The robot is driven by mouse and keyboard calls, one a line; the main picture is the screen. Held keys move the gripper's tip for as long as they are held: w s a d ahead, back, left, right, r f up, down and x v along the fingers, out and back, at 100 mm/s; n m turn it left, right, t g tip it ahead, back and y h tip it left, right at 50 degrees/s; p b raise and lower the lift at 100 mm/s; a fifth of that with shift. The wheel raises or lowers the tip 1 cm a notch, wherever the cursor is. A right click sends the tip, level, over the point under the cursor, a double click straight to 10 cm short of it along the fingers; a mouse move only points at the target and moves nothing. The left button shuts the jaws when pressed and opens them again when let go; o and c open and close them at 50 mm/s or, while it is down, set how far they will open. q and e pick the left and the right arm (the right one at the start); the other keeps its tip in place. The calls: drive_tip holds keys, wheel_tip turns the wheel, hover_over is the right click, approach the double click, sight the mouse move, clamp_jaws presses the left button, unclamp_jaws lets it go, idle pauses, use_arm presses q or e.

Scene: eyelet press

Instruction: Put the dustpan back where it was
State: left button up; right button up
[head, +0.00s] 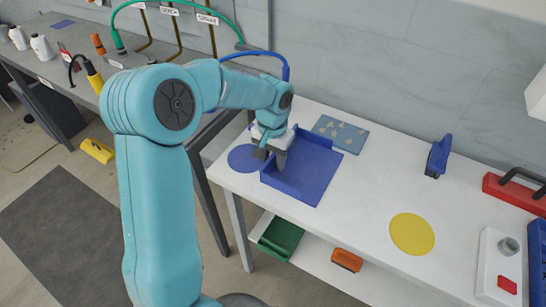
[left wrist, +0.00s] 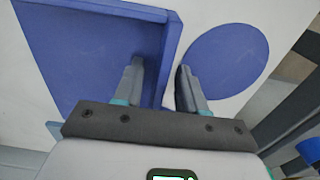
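A blue dustpan (head: 310,174) with raised walls lies on the white table, beside a flat blue disc (head: 243,158). My left gripper (head: 271,158) is at the dustpan's left wall. In the left wrist view, the fingers (left wrist: 160,88) straddle this wall (left wrist: 172,40): one is inside the pan, the other outside, towards the disc (left wrist: 226,54). The fingers are apart, with a gap showing between the inner finger and the wall, so the gripper looks open. The lower fingertips' contact is hard to see. My right gripper is not in view.
A speckled blue-grey sheet (head: 341,134) lies behind the dustpan. A blue brush-like item (head: 438,157), a yellow disc (head: 412,234) and a red toolbox (head: 513,190) are to the right. A green pan-like item (head: 281,238) and an orange brush (head: 347,260) are on the lower shelf.

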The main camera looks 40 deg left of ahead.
use_arm(q)
wheel_tip(320, 180, up, 12)
drive_tip(key=p, duration=0.1)
drive_tip(key=shift+r, duration=0.15)
idle(0.3)
drive_tip(key=shift+s, duration=0.1)
idle(0.4)
